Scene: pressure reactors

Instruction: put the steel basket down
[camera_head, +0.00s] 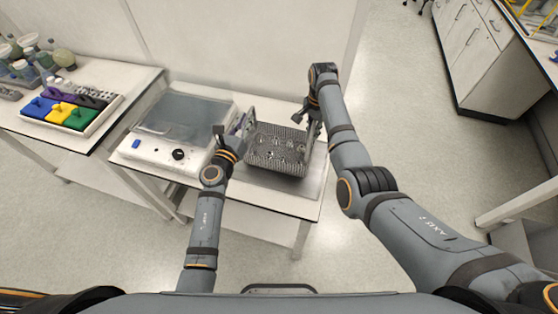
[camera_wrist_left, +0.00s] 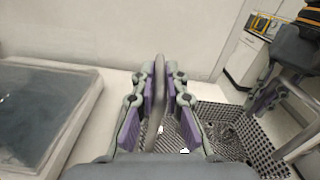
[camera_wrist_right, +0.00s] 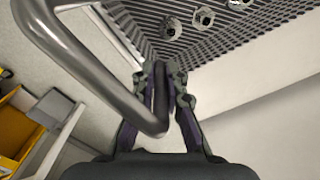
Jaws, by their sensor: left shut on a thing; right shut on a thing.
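The steel basket (camera_head: 277,158) is a perforated mesh box with several small metal parts inside. It is at the right end of the middle table, over a grey area; I cannot tell whether it touches the surface. My left gripper (camera_head: 242,128) is shut on the basket's left handle, and the left wrist view shows the handle bar (camera_wrist_left: 158,90) between its purple-lined fingers. My right gripper (camera_head: 312,116) is shut on the right handle. The right wrist view shows the bent handle tube (camera_wrist_right: 100,75) and the mesh with metal parts; the fingers partly hide the grip there.
A white device with a glassy lid (camera_head: 178,120) and a black knob stands left of the basket. A left table holds a tray of coloured blocks (camera_head: 70,108) and several bottles. A grey strip of table (camera_head: 270,187) is bare before the basket. A wall stands behind.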

